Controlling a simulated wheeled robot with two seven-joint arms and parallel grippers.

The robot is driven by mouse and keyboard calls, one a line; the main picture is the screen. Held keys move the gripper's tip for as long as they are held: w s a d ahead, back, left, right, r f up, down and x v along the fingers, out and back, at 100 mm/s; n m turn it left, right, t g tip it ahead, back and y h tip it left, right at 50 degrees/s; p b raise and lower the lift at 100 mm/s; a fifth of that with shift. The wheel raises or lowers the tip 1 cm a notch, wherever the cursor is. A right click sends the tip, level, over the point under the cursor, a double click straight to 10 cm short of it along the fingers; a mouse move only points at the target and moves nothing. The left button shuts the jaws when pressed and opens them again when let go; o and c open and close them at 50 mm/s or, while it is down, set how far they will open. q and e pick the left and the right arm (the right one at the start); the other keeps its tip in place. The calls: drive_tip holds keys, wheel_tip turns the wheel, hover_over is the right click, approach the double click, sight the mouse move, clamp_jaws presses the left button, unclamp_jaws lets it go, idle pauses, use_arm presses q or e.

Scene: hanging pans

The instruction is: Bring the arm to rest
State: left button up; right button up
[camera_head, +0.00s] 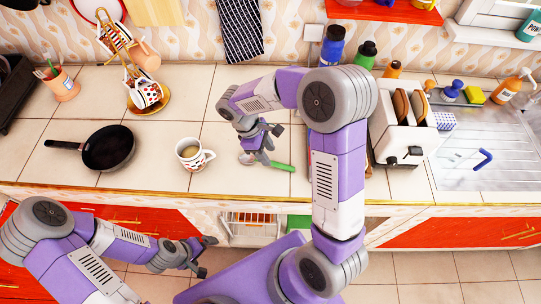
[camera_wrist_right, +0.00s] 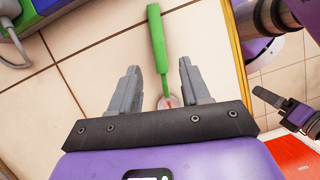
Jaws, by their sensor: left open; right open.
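My right gripper (camera_head: 258,150) is open over the counter (camera_head: 240,182), with its arm bent out across the worktop. In the right wrist view its two fingers (camera_wrist_right: 157,70) are apart, and a green-handled utensil (camera_wrist_right: 156,45) shows between them. That utensil also shows in the head view as a green handle (camera_head: 281,166) lying just right of the gripper. I cannot tell whether the fingers touch it. My left gripper (camera_head: 205,257) is open and empty in front of the counter, below its edge. Part of it also shows at the right of the wrist view.
A black frying pan (camera_head: 108,148) and a patterned mug (camera_head: 193,154) stand left of my right gripper. A cup stand (camera_head: 145,88) is behind them. A white toaster (camera_head: 402,140), several bottles and the sink (camera_head: 485,150) are to the right. The counter between mug and pan is clear.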

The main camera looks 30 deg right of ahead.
drive_tip(key=shift+v, duration=1.8)
